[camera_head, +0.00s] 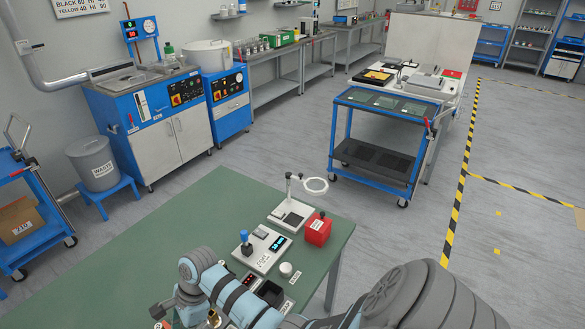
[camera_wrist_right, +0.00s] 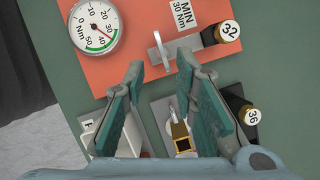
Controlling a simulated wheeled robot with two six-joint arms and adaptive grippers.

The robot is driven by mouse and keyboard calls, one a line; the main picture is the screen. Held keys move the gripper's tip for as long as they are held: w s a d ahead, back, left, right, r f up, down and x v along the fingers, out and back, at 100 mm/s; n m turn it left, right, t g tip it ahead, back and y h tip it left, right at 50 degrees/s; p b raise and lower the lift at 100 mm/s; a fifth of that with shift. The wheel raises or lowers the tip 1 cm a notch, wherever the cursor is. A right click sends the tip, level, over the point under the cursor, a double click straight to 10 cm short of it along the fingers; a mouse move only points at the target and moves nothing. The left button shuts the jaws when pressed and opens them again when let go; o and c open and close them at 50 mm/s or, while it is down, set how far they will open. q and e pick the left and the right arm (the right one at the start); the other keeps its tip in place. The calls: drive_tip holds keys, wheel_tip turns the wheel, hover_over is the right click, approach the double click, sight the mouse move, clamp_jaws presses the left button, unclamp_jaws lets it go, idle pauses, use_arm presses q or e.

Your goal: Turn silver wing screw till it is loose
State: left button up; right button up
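In the right wrist view, the silver wing screw (camera_wrist_right: 160,50) shows as a flat upright wing on an orange plate (camera_wrist_right: 118,62). The plate also bears a round torque gauge (camera_wrist_right: 93,27), a "MIN 30 NM" label (camera_wrist_right: 184,14) and a dark cylinder with a cap marked 32 (camera_wrist_right: 229,31). My right gripper (camera_wrist_right: 161,66) is open, its two teal fingers apart. The wing lies just beyond and between the fingertips; I see no contact. In the head view my right arm hides the screw. My left gripper is not in view.
In the right wrist view, a brass fitting (camera_wrist_right: 181,136) and a cylinder marked 36 (camera_wrist_right: 250,115) sit near the fingers. In the head view, a red box (camera_head: 318,231) and a white device with a blue knob (camera_head: 262,250) stand on the green table (camera_head: 195,217).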

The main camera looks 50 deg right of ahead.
drive_tip(key=w+p+v, duration=0.1)
drive_tip(key=p+v, duration=0.1)
drive_tip(key=v, duration=0.9)
drive_tip(key=s+d+f+n+t+h+b, duration=0.1)
drive_tip(key=s+d+f+n+h, duration=0.15)
drive_tip(key=s+f+n, duration=0.45)
drive_tip(key=s+d+f+n+t+h, duration=0.1)
drive_tip(key=s+d+f+n, duration=0.2)
drive_tip(key=s+f+n, duration=0.5)
use_arm(q)
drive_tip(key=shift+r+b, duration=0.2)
drive_tip(key=shift+b, duration=0.65)
use_arm(e)
drive_tip(key=s+d+f+n+h, duration=0.1)
drive_tip(key=s+d+f+n, duration=0.1)
drive_tip(key=s+f+n, duration=0.3)
drive_tip(key=s+f, duration=0.3)
drive_tip(key=f, duration=0.4)
drive_tip(key=shift+d+g, duration=0.35)
drive_tip(key=shift+g, duration=0.05)
drive_tip(key=shift+h, duration=0.25)
